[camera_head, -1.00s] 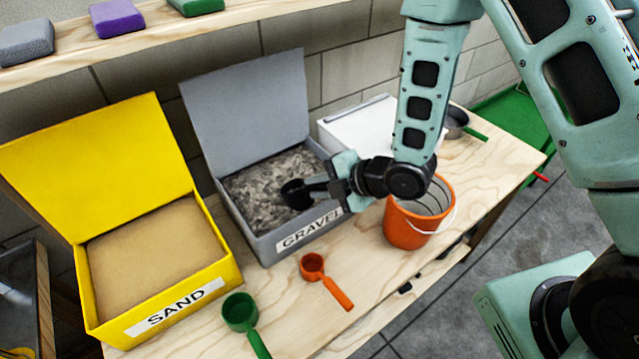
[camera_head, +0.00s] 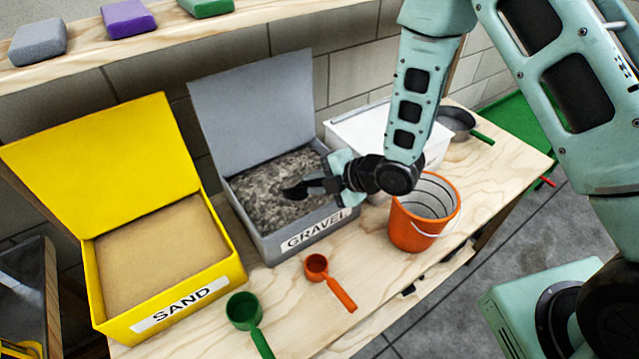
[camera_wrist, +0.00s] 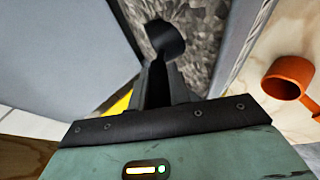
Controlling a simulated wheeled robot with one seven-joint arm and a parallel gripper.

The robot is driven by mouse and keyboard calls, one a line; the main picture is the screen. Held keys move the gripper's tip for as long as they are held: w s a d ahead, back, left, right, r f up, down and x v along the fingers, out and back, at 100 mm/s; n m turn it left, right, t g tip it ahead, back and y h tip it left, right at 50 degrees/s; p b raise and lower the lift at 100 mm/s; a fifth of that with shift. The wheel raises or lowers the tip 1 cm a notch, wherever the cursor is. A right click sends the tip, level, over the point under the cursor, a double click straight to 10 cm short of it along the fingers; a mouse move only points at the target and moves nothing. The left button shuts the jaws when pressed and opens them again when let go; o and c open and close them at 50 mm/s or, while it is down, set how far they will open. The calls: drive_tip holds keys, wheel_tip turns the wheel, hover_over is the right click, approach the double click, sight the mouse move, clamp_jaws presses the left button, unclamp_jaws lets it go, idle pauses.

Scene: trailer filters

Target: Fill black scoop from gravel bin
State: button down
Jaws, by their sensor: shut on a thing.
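The gravel bin (camera_head: 268,240) is a grey open box with its lid up and a GRAVEL label on the front. Grey gravel (camera_head: 265,187) fills much of it. My gripper (camera_head: 318,186) reaches over the bin from the right and is shut on the black scoop (camera_head: 296,192). The scoop is at the gravel, and its bowl looks tilted and partly sunk or low against the surface. In the wrist view the black scoop (camera_wrist: 165,38) shows ahead of the fingers over the gravel (camera_wrist: 205,30). What is inside the bowl cannot be seen.
The yellow sand bin (camera_head: 235,272) stands left. An orange scoop (camera_head: 317,266) and a green scoop (camera_head: 243,310) lie in front. An orange bucket (camera_head: 415,236), a white box (camera_head: 345,130) and a grey pan (camera_head: 457,121) are to the right. A shelf (camera_head: 190,42) runs above.

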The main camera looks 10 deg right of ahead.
drive_tip(key=shift+w+a, duration=0.15)
drive_tip(key=shift+w, duration=0.15)
drive_tip(key=s+d+r+p, duration=0.1)
drive_tip(key=s+r+p, duration=0.3)
drive_tip(key=r, duration=0.5)
drive_tip(key=shift+d+r, duration=0.4)
idle(1.4)
drive_tip(key=shift+t+b, duration=0.3)
drive_tip(key=shift+b, duration=0.55)
wheel_tip(320, 180, up, 3)
drive_tip(key=t+y+b, duration=0.2)
drive_tip(key=t+y, duration=0.1)
drive_tip(key=y, duration=0.1)
drive_tip(key=shift+n+b, duration=0.3)
idle(0.4)
